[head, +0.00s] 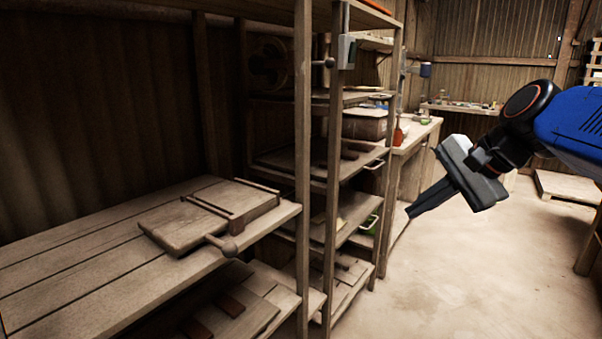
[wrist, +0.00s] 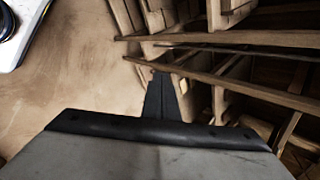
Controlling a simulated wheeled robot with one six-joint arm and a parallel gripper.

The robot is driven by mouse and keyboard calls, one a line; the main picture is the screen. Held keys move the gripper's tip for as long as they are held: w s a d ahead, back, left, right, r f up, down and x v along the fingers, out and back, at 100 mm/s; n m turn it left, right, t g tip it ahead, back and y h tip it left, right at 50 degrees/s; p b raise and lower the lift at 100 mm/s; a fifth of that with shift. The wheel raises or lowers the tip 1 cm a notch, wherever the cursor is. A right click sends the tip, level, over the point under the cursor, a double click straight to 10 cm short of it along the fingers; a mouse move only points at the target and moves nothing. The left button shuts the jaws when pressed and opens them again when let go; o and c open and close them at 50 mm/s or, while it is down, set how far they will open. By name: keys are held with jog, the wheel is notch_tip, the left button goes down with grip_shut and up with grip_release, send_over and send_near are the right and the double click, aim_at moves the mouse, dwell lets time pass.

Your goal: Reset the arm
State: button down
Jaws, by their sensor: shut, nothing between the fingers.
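My gripper (head: 412,213) hangs in the air at the right of the head view, in front of the shelf rack. Its fingers point down and to the left, and they are together with nothing between them. In the wrist view the dark fingers of my gripper (wrist: 162,84) also lie side by side, with the rack's wooden posts and shelves beyond them. My blue arm reaches in from the right edge of the head view.
A wooden table (head: 70,262) at left carries a wooden press board (head: 180,228) with a handle. The open shelf rack (head: 303,150) stands beside it. A workbench (head: 415,135) is further back. The pale floor (head: 450,270) at right is clear.

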jog(key=s+d+f+n+h, duration=0.2)
jog(key=s+f+n, duration=0.4)
jog(key=s+f, duration=0.2)
jog(key=s+d+f+n+g+h, duration=0.1)
jog(key=s+d+f+n+h, duration=0.2)
jog(key=f, duration=1)
jog(key=s+n, duration=0.3)
jog(key=s, duration=0.2)
jog(key=shift+d, duration=0.15)
